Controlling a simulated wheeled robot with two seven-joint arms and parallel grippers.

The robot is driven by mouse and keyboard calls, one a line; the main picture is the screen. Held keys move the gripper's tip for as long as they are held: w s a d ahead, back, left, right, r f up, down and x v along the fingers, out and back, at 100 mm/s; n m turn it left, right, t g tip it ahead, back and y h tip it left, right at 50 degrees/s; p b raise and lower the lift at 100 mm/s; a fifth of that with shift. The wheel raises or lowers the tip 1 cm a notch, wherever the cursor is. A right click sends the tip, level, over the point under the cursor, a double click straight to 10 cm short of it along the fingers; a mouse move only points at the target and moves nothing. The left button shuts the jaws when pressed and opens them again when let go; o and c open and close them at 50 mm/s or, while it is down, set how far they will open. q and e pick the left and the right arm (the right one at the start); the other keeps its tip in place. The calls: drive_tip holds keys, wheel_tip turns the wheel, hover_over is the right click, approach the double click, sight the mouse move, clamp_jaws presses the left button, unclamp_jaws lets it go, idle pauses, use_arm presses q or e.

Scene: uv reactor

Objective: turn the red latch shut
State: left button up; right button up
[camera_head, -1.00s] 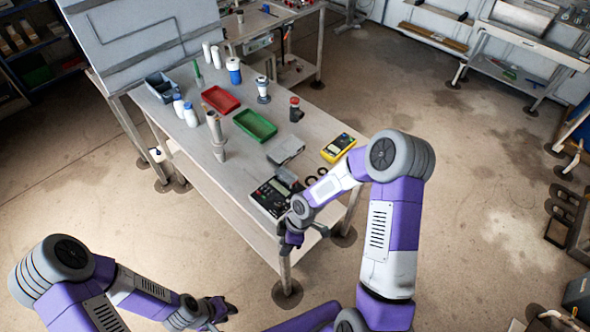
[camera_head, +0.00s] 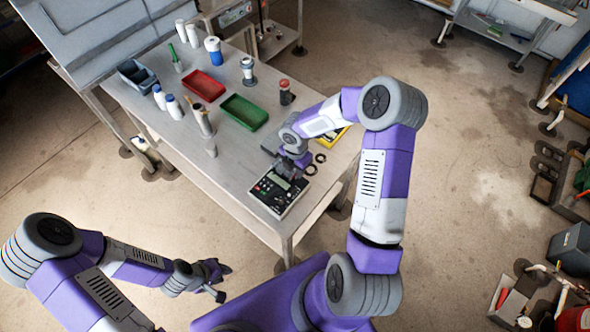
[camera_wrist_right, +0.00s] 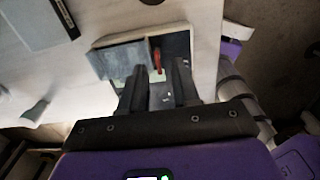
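In the right wrist view, the red latch (camera_wrist_right: 158,61) stands upright at a box with a dark opening (camera_wrist_right: 178,44) and a grey panel (camera_wrist_right: 122,62) at its left. My right gripper (camera_wrist_right: 159,72) is open. Its two dark fingers reach toward the box, with the latch between and just beyond the tips; I see no grip on it. In the head view, my right gripper (camera_head: 291,168) is low over the back of the black keypad device (camera_head: 281,193), and the latch is hidden. My left gripper (camera_head: 221,270) is off the table; its finger opening is unclear.
The worktable (camera_head: 236,172) also holds a green tray (camera_head: 244,112), a red tray (camera_head: 203,85), a red-topped bottle (camera_head: 286,92) and several other bottles. A yellow meter (camera_head: 331,137) is partly behind my right arm. Dark rings (camera_head: 313,166) lie right of the device.

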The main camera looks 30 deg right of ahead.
drive_tip(key=shift+w+f, duration=0.15)
drive_tip(key=shift+f, duration=0.75)
clamp_jaws()
